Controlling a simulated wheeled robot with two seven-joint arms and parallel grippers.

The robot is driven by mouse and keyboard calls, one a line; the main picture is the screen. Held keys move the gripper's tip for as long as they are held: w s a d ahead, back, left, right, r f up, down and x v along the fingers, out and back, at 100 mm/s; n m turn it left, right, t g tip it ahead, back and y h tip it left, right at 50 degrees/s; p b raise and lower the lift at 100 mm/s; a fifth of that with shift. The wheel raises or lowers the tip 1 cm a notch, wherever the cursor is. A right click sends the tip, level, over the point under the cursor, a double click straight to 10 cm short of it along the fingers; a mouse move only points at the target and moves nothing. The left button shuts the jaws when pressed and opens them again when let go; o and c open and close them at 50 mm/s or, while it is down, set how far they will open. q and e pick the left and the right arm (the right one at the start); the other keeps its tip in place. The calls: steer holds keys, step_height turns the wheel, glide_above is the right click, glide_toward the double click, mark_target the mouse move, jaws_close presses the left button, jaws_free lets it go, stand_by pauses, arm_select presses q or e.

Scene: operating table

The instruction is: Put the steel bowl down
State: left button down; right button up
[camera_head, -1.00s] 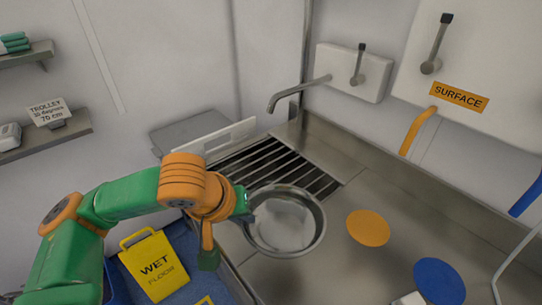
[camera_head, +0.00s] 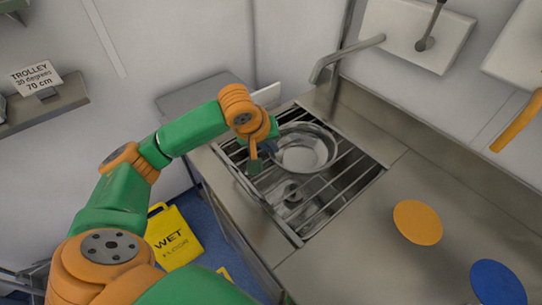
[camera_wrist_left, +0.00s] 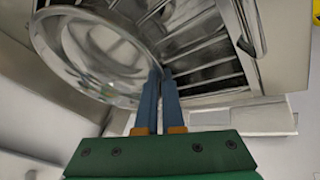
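The steel bowl (camera_head: 306,150) is over the far part of the slatted rack (camera_head: 330,201) across the sink, below the tap. It looks upright and empty. I cannot tell whether its base touches the bars. My left gripper (camera_head: 268,147) is at the bowl's left rim. In the left wrist view the bowl (camera_wrist_left: 95,50) fills the upper left, and the blue fingers (camera_wrist_left: 160,88) close around its rim with only a thin gap. My right gripper is not in view.
The tap (camera_head: 345,58) reaches over close behind the bowl. An orange disc (camera_head: 418,222) and a blue disc (camera_head: 497,284) lie on the steel counter (camera_head: 345,262). A yellow wet-floor sign (camera_head: 172,240) stands on the floor at the left. The rack's near part is clear.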

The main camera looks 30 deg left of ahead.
arm_select(q)
steer(key=shift+w+a+f, duration=0.1)
steer(key=shift+f, duration=0.85)
steer(key=shift+w+a+f, duration=0.1)
steer(key=shift+f, duration=0.85)
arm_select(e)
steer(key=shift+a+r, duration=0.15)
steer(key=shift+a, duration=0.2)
arm_select(q)
steer(key=c, duration=1)
jaws_free()
steer(key=shift+f, duration=0.1)
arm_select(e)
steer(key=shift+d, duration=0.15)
arm_select(q)
steer(key=p+v, duration=0.1)
steer(key=v, duration=1.1)
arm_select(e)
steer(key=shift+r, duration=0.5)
